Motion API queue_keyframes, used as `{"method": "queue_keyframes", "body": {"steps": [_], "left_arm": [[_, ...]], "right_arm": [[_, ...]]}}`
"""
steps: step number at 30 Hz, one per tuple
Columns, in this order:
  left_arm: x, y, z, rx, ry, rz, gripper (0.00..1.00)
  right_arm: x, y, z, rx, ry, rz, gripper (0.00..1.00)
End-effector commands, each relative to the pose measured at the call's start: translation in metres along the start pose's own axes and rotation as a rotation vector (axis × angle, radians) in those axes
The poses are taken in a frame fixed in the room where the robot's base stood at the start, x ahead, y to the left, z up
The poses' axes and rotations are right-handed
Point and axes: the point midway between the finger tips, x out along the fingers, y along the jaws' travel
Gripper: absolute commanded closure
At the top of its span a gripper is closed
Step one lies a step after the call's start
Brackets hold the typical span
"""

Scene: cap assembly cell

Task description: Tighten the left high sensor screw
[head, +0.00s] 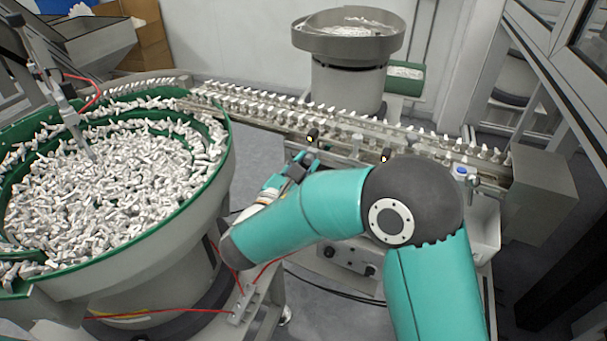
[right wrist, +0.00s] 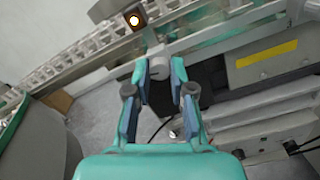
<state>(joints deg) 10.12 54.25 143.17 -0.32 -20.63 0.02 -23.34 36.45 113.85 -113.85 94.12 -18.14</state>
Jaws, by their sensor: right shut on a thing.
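The left high sensor (head: 312,136) is a small dark block on the near side of the feeding rail in the head view. My right gripper (head: 303,160) reaches to just below this sensor. In the right wrist view my right gripper (right wrist: 160,76) is shut on the grey round sensor screw (right wrist: 158,67), with one fingertip on each side. In the head view the screw is hidden by the gripper. My left gripper is not in view.
A second dark sensor (head: 385,158) stands further right along the rail (head: 270,118), which carries many white parts. A large green-lined bowl (head: 228,165) full of white parts fills the left. A grey bowl feeder (head: 345,45) stands behind.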

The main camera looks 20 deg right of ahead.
Motion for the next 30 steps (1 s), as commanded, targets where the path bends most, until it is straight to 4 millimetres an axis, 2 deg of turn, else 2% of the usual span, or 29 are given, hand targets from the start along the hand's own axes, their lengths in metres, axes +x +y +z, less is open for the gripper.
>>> {"method": "queue_keyframes", "body": {"steps": [6,7,11,23,26,30], "left_arm": [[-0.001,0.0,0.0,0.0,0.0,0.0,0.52],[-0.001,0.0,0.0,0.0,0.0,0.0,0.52],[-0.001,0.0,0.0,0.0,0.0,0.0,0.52],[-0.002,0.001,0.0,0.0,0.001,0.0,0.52],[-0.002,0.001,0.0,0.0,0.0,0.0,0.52],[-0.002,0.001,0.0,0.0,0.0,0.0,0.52]], "right_arm": [[0.0,0.0,-0.001,-0.004,0.004,-0.001,1.0],[0.0,0.0,-0.001,-0.004,0.004,-0.001,0.74],[0.0,0.0,-0.001,-0.004,0.003,-0.001,0.53],[-0.005,0.0,0.0,-0.004,0.003,0.001,0.52],[-0.015,0.001,-0.001,-0.004,0.005,0.002,0.52],[-0.039,0.001,-0.001,-0.005,0.005,0.006,0.52]]}}
